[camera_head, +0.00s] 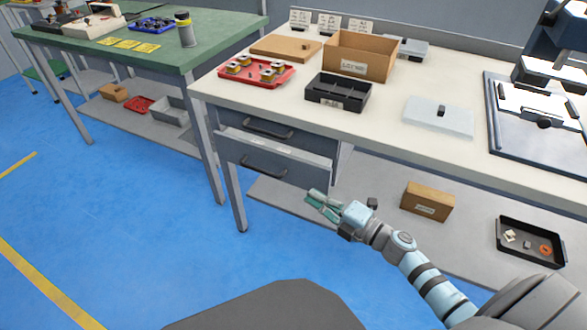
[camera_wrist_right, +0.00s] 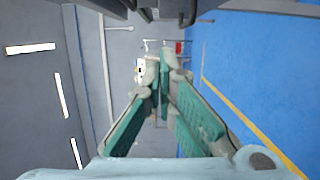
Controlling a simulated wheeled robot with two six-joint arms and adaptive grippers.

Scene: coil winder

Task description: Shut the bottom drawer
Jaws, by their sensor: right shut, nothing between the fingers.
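The grey drawer unit hangs under the left end of the white workbench (camera_head: 400,118). The top drawer (camera_head: 290,139) has a dark handle. The bottom drawer (camera_head: 296,182), below it, also has a dark handle; its light top edge stands out in front of the upper front, so it looks partly open. My right gripper (camera_head: 313,200) is shut and empty, in front of and just below the bottom drawer's right end, seemingly apart from it. Its green fingers also show in the right wrist view (camera_wrist_right: 158,62), closed at the tips. My left gripper is in neither view.
On the bench stand a red tray (camera_head: 284,82), a black divided tray (camera_head: 343,99) and a cardboard box (camera_head: 388,68). The lower shelf holds a small carton (camera_head: 427,201) and a black tray (camera_head: 556,259). A bench leg (camera_head: 234,190) stands left of the drawers. Blue floor is clear in front.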

